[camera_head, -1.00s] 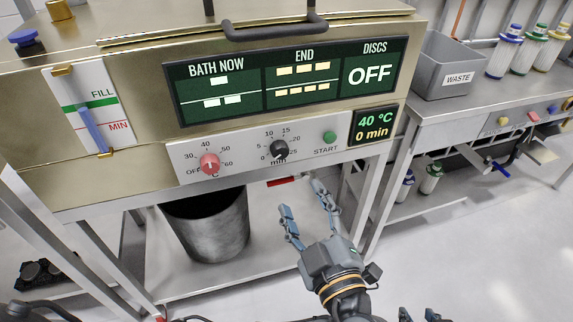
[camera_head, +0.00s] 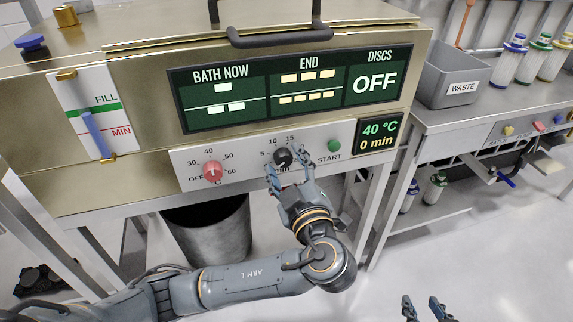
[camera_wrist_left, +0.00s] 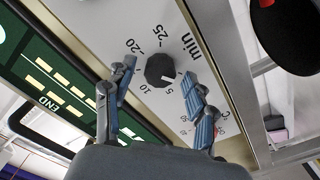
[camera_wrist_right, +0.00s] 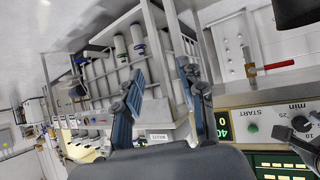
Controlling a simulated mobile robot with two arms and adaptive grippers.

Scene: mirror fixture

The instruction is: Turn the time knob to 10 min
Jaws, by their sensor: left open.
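The black time knob (camera_head: 283,157) is on the white control panel, marked "min". In the left wrist view the knob (camera_wrist_left: 160,69) has its white mark toward the 0 side of the scale. The small display (camera_head: 378,135) reads 40 °C and 0 min. My left gripper (camera_head: 286,168) is open in front of the knob, with one finger on each side of it. I cannot tell whether the fingers touch it. The fingers hide part of the scale. My right gripper (camera_head: 423,306) is open and empty, low at the right, away from the panel.
The red temperature knob (camera_head: 212,171) is left of the time knob, and the green START button (camera_head: 334,146) is close on its right. A dark metal bin (camera_head: 212,235) stands under the panel. A grey WASTE container (camera_head: 455,75) is on the right bench.

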